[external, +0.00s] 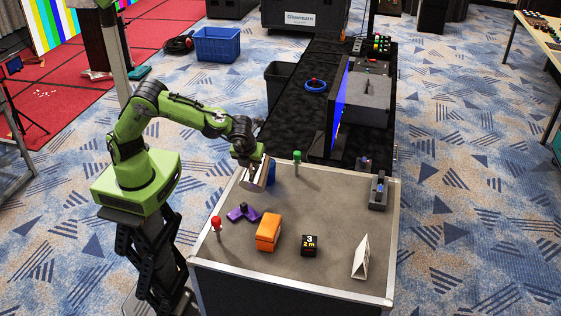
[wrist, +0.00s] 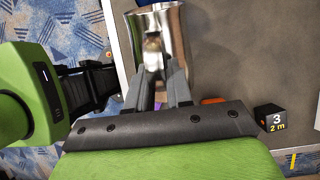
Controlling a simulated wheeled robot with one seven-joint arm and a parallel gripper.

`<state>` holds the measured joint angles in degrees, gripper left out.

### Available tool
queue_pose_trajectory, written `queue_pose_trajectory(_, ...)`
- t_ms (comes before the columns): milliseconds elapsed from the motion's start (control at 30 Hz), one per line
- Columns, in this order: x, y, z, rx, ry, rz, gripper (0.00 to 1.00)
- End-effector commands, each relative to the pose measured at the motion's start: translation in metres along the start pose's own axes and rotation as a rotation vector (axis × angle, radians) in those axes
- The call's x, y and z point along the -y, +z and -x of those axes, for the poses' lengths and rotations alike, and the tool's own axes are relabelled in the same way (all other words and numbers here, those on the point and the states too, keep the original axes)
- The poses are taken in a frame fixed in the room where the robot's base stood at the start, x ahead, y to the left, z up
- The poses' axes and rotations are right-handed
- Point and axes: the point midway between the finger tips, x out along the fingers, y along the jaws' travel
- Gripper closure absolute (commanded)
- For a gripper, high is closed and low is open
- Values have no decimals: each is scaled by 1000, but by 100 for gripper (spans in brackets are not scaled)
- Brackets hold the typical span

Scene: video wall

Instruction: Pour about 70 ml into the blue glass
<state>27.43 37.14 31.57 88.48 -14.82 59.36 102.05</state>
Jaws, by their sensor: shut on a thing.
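My gripper (external: 253,166) is shut on a shiny metal vessel (external: 262,173) above the table's far left part. The vessel is tilted in the external view. In the wrist view my gripper (wrist: 160,80) has its two fingers on the near side of the metal vessel (wrist: 160,25). The blue glass (external: 272,177) shows just right of the vessel in the external view, partly hidden by it. I cannot tell whether the vessel's rim is over the glass. No stream of liquid and no liquid level can be made out.
On the grey tabletop (external: 330,210) are a green-topped object (external: 297,162), a red-topped one (external: 217,225), a purple piece (external: 242,213), an orange block (external: 268,232), a black "3 2 m" cube (external: 310,245), a white tent card (external: 361,257) and a dark device (external: 378,192). The table's middle right is clear.

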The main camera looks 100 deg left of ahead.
Motion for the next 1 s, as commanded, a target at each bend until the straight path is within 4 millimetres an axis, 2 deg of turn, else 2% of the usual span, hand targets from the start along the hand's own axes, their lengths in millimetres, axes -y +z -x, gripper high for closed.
queue_pose_trajectory(500,0,13,5,-94,1,0,100)
queue_pose_trajectory(1000,0,16,7,-126,0,-2,100)
